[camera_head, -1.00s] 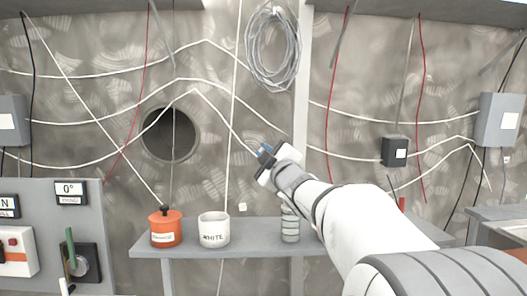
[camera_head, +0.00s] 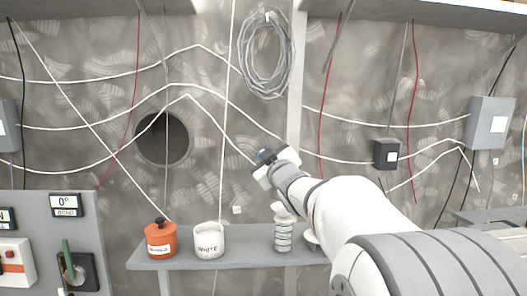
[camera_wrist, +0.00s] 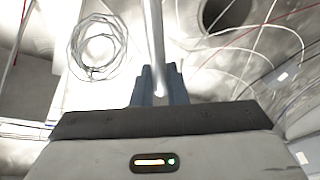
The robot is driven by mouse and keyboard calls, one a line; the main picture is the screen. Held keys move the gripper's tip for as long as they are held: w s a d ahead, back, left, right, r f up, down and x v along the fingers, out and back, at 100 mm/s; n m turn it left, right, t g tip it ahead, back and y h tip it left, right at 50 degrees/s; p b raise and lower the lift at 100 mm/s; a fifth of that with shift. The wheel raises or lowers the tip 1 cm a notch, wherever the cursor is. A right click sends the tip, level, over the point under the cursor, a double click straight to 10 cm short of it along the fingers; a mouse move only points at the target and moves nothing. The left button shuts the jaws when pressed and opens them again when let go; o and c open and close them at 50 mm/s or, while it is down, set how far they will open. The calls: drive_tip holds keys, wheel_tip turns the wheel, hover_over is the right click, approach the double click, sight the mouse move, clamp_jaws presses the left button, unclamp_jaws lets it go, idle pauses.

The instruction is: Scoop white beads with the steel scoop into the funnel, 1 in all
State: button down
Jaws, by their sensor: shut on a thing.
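A white jar labelled WHITE (camera_head: 209,241) stands upright on the grey shelf (camera_head: 240,261); its contents are not visible. My gripper (camera_head: 263,156) is raised above the shelf, up and right of the jar, near the wall. In the wrist view, the blue-grey fingers (camera_wrist: 161,88) are shut on a thin steel rod, which looks like the scoop's handle (camera_wrist: 154,40). The scoop's bowl is out of that view, and I cannot make it out in the head view. No funnel is clearly recognisable; a pale piece (camera_head: 311,238) is partly hidden behind my arm.
An orange lidded jar (camera_head: 161,241) stands left of the white jar. A ribbed pale bottle (camera_head: 283,232) stands on the shelf below my arm. A grey control panel (camera_head: 85,235) is at the left. Cables and a wire coil (camera_head: 265,55) hang on the wall.

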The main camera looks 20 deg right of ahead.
drive_tip(key=shift+w+d+r+m+g+h+p, duration=0.15)
drive_tip(key=shift+d+r+m+g+p, duration=0.15)
drive_tip(key=shift+d+m+p, duration=0.85)
drive_tip(key=shift+w+d+r+m+g+h+p, duration=0.3)
drive_tip(key=shift+m+p, duration=0.35)
drive_tip(key=shift+p, duration=1.1)
drive_tip(key=shift+w+d+r+m+g+h+p, duration=0.1)
drive_tip(key=shift+d+r+m+p, duration=0.3)
drive_tip(key=shift+d+m+p, duration=0.75)
drive_tip(key=shift+a+f, duration=0.1)
drive_tip(key=shift+a, duration=0.1)
drive_tip(key=shift+w+d+r+m+g, duration=0.15)
drive_tip(key=shift+d+r+m+g, duration=0.05)
drive_tip(key=shift+d+m, duration=0.4)
drive_tip(key=shift+w+d+r+m+g, duration=0.15)
drive_tip(key=shift+d+r+m+g, duration=0.05)
drive_tip(key=shift+d+m, duration=0.3)
drive_tip(key=shift+a+r, duration=0.15)
drive_tip(key=shift+r, duration=1.8)
